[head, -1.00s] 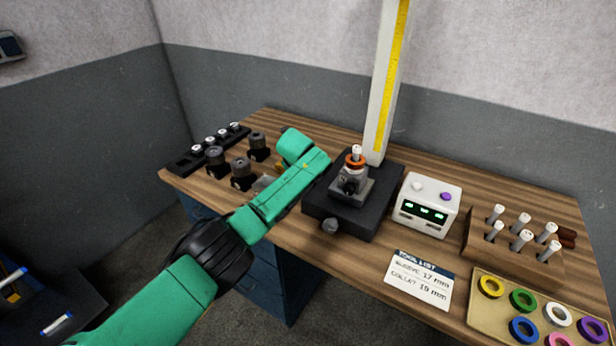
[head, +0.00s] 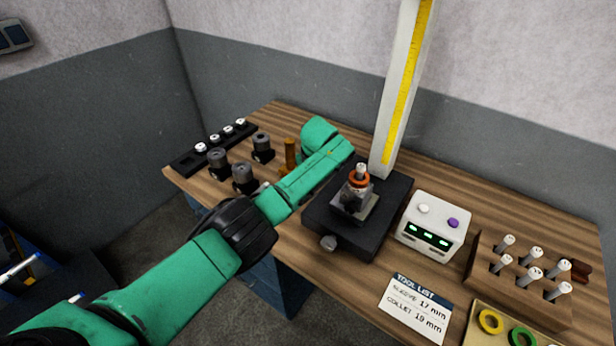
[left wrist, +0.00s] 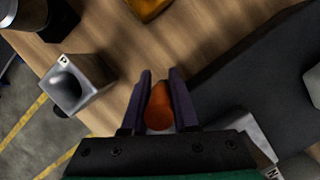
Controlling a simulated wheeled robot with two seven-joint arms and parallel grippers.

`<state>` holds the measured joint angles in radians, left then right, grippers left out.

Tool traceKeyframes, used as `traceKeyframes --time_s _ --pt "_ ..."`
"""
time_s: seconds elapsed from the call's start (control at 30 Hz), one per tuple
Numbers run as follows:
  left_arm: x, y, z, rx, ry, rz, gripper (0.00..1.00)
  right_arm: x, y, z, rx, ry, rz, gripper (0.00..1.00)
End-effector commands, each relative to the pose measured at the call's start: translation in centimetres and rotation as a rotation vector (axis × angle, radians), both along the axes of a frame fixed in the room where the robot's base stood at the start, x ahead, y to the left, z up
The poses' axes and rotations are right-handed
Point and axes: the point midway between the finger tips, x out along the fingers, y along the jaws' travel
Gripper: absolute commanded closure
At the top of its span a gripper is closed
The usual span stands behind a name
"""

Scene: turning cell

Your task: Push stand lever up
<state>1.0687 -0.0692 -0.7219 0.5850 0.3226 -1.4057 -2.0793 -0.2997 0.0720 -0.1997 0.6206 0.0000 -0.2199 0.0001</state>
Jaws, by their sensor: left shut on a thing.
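The stand has a black base (head: 335,222), a tall white column (head: 398,100) with a yellow scale, and a grey holder (head: 355,203) with an orange ring (head: 358,179) around a white-topped pin. My left arm reaches across to the left side of the stand, and its gripper is hidden behind the arm in the head view. In the left wrist view my left gripper (left wrist: 159,88) is shut on an orange rounded knob (left wrist: 159,108), apparently the stand lever's, beside the black base. The lever's shaft and its angle are hidden. My right gripper is not in view.
A brass cylinder (head: 290,156) and several dark holders (head: 242,177) stand left of my arm. A grey block (left wrist: 70,90) lies near the gripper. A white display box (head: 433,226), a tool list card (head: 416,306) and a pin rack (head: 520,290) are to the right.

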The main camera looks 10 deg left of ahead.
Motion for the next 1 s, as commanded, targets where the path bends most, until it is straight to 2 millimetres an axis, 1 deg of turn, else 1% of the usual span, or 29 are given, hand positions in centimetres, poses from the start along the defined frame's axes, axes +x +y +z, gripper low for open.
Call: traceKeyframes --time_s 0.13,0.17,0.2,0.23,0.53,0.63,0.77,0.8,0.87,1.0 --pt "-0.1 0.1 -0.1 0.003 0.005 0.0 1.0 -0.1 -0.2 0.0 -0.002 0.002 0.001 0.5" --pt "-0.1 0.1 -0.1 0.003 0.005 0.0 0.61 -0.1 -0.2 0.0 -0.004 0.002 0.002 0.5" --pt "-0.1 0.1 -0.1 0.003 0.005 0.0 0.46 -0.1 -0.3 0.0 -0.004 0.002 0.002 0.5" --pt "-0.1 0.1 -0.1 0.003 0.005 0.0 0.43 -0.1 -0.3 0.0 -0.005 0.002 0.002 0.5" --pt "0.0 0.1 0.0 0.002 0.001 0.0 0.43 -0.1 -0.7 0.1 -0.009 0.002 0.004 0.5" --pt "-0.1 -0.1 0.6 0.001 0.002 0.0 0.43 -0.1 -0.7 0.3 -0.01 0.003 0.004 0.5" --pt "-0.5 -0.5 2.4 -0.001 0.0 -0.001 0.43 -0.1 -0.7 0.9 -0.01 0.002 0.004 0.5" --pt "-0.7 -0.5 3.2 0.001 -0.001 0.0 0.43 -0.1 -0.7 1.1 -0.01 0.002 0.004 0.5" --pt "-1.0 -0.8 4.3 0.0 -0.003 -0.002 0.43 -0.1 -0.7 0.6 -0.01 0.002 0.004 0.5" --pt "-1.8 -1.5 7.3 0.001 -0.002 -0.002 0.43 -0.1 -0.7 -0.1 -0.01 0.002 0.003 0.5"
